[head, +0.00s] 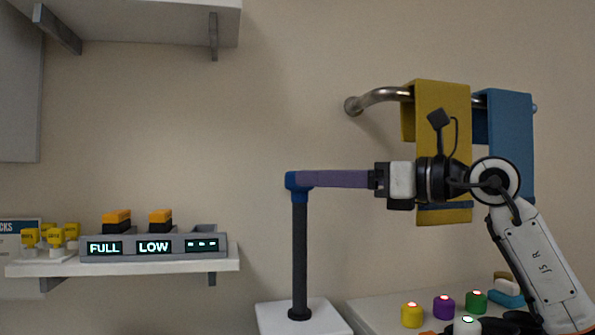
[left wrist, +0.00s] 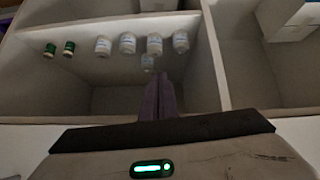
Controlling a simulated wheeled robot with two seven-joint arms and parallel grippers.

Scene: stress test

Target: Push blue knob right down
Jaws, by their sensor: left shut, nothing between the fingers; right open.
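A blue knob (head: 293,182) tops a dark upright post (head: 300,250) on a white base (head: 270,318) in the head view. My right gripper (head: 312,179) comes in level from the right, with its long purple fingers reaching the knob. The fingers are seen from the side and overlap in the picture; the gripper is open. I cannot tell whether the fingers touch the knob or stand around it. My left gripper (left wrist: 163,82) shows in the left wrist view, with its purple fingers shut and empty, in front of a shelf compartment.
Yellow (head: 411,315), purple (head: 444,307) and green (head: 476,301) buttons sit below my right arm. A yellow cloth (head: 440,150) and a blue cloth (head: 510,140) hang behind it. Several bottles (left wrist: 128,44) stand inside the shelf (left wrist: 212,60) before my left gripper.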

